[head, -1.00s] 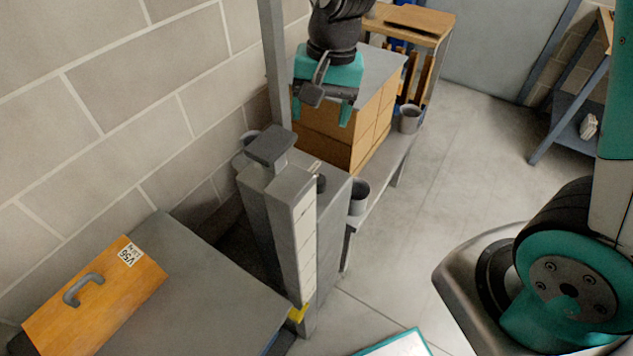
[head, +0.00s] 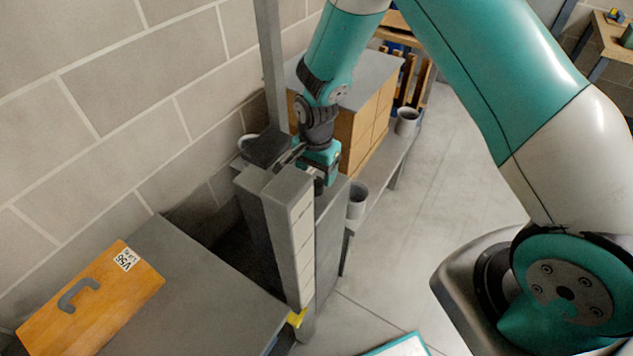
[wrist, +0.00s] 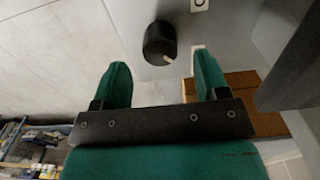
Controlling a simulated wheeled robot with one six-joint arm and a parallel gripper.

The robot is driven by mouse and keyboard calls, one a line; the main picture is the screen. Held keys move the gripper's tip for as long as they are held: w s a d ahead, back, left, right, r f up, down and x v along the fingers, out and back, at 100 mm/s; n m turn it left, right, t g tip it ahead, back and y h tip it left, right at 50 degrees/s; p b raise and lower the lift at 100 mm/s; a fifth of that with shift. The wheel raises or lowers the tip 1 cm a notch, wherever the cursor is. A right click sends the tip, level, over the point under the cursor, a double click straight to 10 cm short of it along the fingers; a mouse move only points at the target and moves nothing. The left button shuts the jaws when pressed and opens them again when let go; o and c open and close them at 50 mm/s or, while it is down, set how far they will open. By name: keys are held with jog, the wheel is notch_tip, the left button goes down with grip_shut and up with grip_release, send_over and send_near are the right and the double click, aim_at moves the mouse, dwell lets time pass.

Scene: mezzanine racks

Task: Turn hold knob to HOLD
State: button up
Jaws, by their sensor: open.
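The hold knob (wrist: 158,42) is a black round knob with a pale pointer mark at its lower right, on a grey panel (wrist: 220,30) in the wrist view. A small white label (wrist: 199,5) with a dark mark sits to its upper right; its wording is too small to read. My gripper (wrist: 160,62) has two teal fingers, open and apart, one to either side below the knob, with nothing between them. In the head view my gripper (head: 322,172) is at the grey cabinet (head: 290,235), and mostly hides the knob there.
An orange case (head: 92,300) lies on a grey surface at lower left.

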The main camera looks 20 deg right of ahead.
aim_at(316, 181)
jog(key=shift+f, duration=2.35)
jog(key=shift+c, duration=0.2)
jog(key=c, duration=0.9)
